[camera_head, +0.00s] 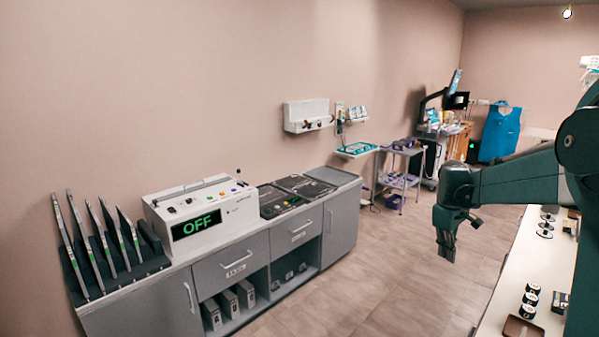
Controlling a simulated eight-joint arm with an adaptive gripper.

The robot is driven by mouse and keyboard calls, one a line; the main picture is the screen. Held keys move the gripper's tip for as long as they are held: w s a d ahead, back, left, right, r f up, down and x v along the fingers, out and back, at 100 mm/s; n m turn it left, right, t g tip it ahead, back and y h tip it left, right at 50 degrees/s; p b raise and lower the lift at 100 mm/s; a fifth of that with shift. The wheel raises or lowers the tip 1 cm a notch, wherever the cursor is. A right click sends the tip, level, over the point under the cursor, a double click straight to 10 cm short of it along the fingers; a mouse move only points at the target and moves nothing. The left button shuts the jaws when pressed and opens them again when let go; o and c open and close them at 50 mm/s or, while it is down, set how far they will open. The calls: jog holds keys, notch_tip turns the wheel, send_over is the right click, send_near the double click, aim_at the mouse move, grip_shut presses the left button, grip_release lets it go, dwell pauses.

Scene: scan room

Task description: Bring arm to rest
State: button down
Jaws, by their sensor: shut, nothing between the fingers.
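My arm comes in from the right edge and reaches left across the white counter at the right. My gripper (446,250) hangs down from its end, over the open floor just left of that counter. The fingers are dark and close together, shut with nothing between them. The gripper touches nothing that I can see.
The white counter (536,262) at the right holds several small black-topped items (529,298) and a brown tray (522,329). A grey cabinet (340,222) with a white console (203,212) reading OFF stands left. The floor (385,275) between is clear. A trolley (402,180) stands behind.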

jog(key=s+a+r+m+t, duration=0.15)
jog(key=s+a+r, duration=0.25)
jog(key=s+a, duration=0.45)
jog(key=s+a+r+m+t, duration=0.15)
jog(key=s+a+r, duration=0.25)
jog(key=s+a, duration=0.5)
jog(key=s+a+f+m+t+y, duration=0.1)
jog(key=s+a, duration=0.4)
jog(key=s, duration=0.5)
jog(key=s+a+f+m+t+y, duration=0.1)
jog(key=s+a+f, duration=0.3)
jog(key=s, duration=0.7)
jog(key=shift+s+a+f+m+t, duration=0.15)
jog(key=shift+a+f+m+t, duration=0.05)
jog(key=shift+a+m+t, duration=0.35)
